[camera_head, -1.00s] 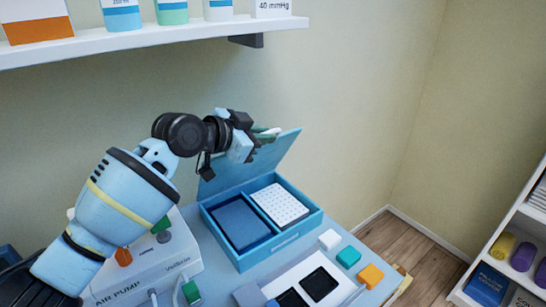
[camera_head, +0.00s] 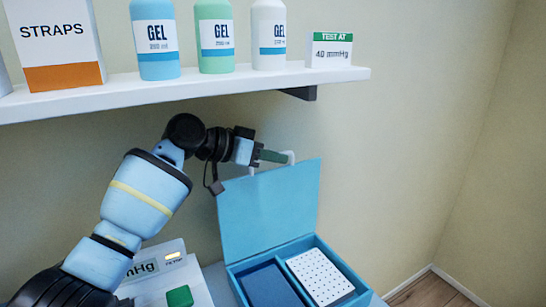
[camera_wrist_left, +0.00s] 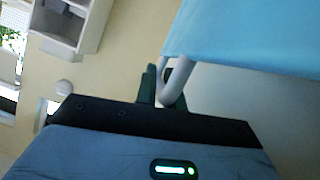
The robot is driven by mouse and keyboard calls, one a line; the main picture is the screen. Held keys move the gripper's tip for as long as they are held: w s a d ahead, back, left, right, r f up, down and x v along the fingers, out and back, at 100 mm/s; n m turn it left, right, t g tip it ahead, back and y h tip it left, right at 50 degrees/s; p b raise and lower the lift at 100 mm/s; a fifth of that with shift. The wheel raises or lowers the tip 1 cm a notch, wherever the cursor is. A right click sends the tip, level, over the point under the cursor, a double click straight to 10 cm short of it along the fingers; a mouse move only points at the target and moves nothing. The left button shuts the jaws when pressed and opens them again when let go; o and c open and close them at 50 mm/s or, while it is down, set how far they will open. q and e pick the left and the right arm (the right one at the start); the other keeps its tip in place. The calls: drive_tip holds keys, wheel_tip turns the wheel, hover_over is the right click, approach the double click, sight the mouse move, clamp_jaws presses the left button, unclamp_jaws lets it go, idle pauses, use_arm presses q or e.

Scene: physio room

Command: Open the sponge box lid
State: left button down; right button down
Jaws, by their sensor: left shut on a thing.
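The blue sponge box (camera_head: 360,288) stands at the lower middle of the head view. Its lid (camera_head: 270,208) stands raised at the back of the box, so the inside is exposed. A white handle (camera_head: 289,157) sits at the lid's top edge; it also shows in the left wrist view (camera_wrist_left: 178,80) beside the blue lid (camera_wrist_left: 245,35). My left gripper (camera_head: 272,156) is shut on the handle, its green fingers at the lid's top edge. A dark blue sponge (camera_head: 268,285) and a white dotted block (camera_head: 320,276) lie in separate compartments. My right gripper is out of view.
A wall shelf (camera_head: 200,90) with gel bottles (camera_head: 215,38), a straps box (camera_head: 55,42) and a small test card box (camera_head: 332,50) hangs above my left arm.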

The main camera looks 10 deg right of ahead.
use_arm(q)
drive_tip(key=shift+f, duration=0.1)
drive_tip(key=c, duration=1.5)
unclamp_jaws()
drive_tip(key=v, duration=0.8)
drive_tip(key=shift+d, duration=0.1)
